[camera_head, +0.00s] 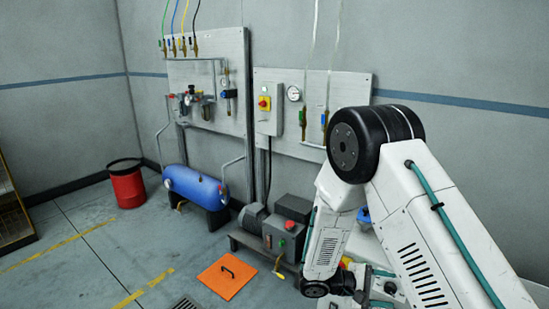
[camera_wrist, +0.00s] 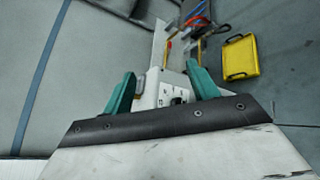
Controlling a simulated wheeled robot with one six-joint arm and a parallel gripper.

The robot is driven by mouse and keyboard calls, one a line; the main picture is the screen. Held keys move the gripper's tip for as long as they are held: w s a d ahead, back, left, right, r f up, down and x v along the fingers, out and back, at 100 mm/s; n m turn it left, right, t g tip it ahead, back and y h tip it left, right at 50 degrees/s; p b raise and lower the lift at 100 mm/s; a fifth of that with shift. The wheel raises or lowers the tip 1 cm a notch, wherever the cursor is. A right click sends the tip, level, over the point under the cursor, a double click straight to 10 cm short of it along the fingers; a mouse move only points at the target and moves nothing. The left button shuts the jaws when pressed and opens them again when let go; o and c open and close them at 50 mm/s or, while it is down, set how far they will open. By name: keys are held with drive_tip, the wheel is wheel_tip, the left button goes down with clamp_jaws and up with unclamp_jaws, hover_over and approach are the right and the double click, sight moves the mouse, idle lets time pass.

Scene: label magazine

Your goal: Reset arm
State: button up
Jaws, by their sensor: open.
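My gripper (camera_wrist: 162,84) shows in the wrist view as two teal fingers standing wide apart, with nothing between them but background. Behind the gap is a white and grey box-like unit (camera_wrist: 167,92) with dark knobs or marks, too small to make out. In the head view my white arm with a black elbow joint is bent, and its lower link hangs down at the right. My gripper is only partly visible low in that view, beside teal parts, and its fingertips cannot be made out clearly.
A blue tank (camera_head: 195,187), a grey control box with a red button (camera_head: 284,238) and an orange plate with a handle (camera_head: 228,276) are left of my arm. A red bin (camera_head: 127,185) stands further left. A yellow tray-like object (camera_wrist: 240,57) shows in the wrist view.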

drive_tip(key=s+a+r+m+y, duration=0.1)
drive_tip(key=s+r+m+y, duration=0.3)
drive_tip(key=s+r, duration=0.9)
drive_tip(key=s+a+r+m+t+y, duration=0.1)
drive_tip(key=s+r+m+y, duration=0.3)
drive_tip(key=s+r+y, duration=0.7)
wheel_tip(320, 180, up, 6)
drive_tip(key=s+a, duration=0.1)
drive_tip(key=s, duration=0.2)
drive_tip(key=shift+a+f, duration=0.2)
